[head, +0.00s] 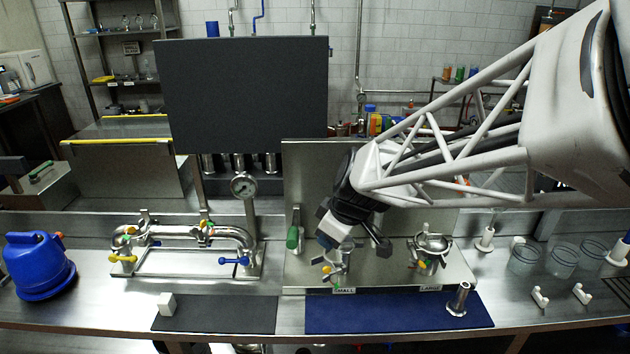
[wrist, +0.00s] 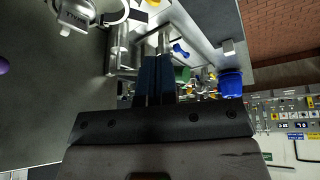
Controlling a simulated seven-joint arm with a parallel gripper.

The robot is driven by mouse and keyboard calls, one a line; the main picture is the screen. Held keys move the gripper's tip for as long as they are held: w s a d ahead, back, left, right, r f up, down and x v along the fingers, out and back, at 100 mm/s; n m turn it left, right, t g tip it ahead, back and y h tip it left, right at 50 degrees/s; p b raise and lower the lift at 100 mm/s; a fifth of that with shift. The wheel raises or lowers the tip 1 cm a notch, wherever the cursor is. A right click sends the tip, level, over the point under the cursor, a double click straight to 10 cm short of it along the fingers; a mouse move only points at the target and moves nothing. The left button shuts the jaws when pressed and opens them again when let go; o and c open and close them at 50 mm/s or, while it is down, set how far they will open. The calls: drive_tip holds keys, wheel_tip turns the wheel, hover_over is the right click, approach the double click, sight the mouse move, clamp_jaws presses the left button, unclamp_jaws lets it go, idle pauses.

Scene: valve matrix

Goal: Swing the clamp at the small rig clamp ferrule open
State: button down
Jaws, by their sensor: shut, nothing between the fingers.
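The small rig (head: 338,266), with its metal clamp ferrule, stands on the steel plate behind the SMALL label (head: 344,290). My gripper (head: 325,241) is just above and to the left of the rig's top, partly covering it. In the wrist view the two dark blue fingers (wrist: 156,65) lie close together, shut with nothing between them. Metal rig parts (wrist: 122,50) show just left of the fingertips there. I cannot make out whether the clamp is closed, nor whether a finger touches it.
The large rig (head: 430,255) stands to the right. A green-handled tool (head: 293,238) stands close left of the gripper. A pipe loop with yellow and blue handles (head: 190,240) is further left. The blue mat (head: 390,313) in front holds a metal cylinder (head: 458,299).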

drive_tip(key=d+n+y, duration=0.1)
drive_tip(key=n, duration=0.2)
drive_tip(key=d+f+n, duration=0.1)
drive_tip(key=n, duration=0.2)
drive_tip(key=d+n+y, duration=0.1)
drive_tip(key=n, duration=0.2)
drive_tip(key=shift+w+d+f+y, duration=0.2)
drive_tip(key=shift+w+d+y, duration=0.05)
drive_tip(key=shift+d+y, duration=0.1)
drive_tip(key=shift+f, duration=0.1)
drive_tip(key=x, duration=0.9)
drive_tip(key=shift+w+a+f, duration=0.25)
drive_tip(key=shift+a, duration=0.1)
idle(0.4)
